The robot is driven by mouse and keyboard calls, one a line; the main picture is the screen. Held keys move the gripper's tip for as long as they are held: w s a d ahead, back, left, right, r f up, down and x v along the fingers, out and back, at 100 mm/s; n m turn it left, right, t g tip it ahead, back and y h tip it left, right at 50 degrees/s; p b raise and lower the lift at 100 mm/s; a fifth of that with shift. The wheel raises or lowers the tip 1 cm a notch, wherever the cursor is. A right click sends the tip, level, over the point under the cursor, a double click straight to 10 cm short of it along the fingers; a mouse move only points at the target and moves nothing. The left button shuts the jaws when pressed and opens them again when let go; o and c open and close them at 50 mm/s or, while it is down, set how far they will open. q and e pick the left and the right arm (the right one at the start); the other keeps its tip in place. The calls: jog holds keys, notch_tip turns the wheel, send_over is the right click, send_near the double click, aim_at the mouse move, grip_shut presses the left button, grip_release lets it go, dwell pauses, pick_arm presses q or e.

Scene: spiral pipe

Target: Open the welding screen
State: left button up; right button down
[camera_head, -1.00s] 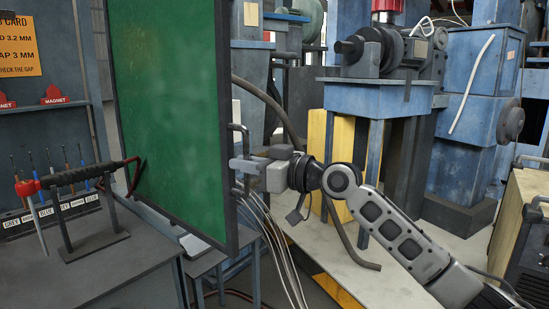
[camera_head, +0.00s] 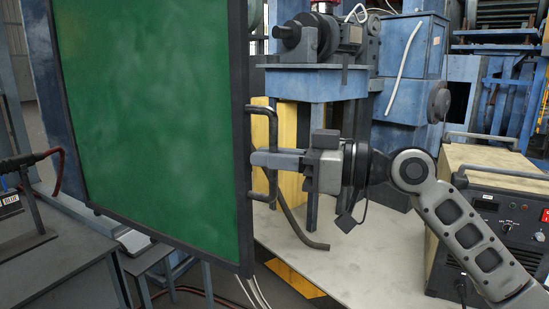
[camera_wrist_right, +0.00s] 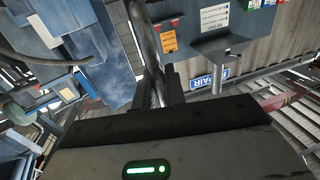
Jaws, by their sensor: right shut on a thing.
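The welding screen (camera_head: 150,120) is a green panel in a dark frame, filling the left-centre of the head view. A dark bar handle (camera_head: 273,128) stands out from its right frame edge. My right gripper (camera_head: 262,160) reaches in from the right and is shut on this handle. In the right wrist view the handle bar (camera_wrist_right: 150,50) runs up between the fingers of my right gripper (camera_wrist_right: 160,88). My left gripper is not in view.
A dark workbench (camera_head: 60,270) with a torch stand (camera_head: 30,195) is at lower left. A blue machine stand (camera_head: 318,85) is behind the handle.

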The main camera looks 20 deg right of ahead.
jog(key=c, duration=1.5)
grip_release()
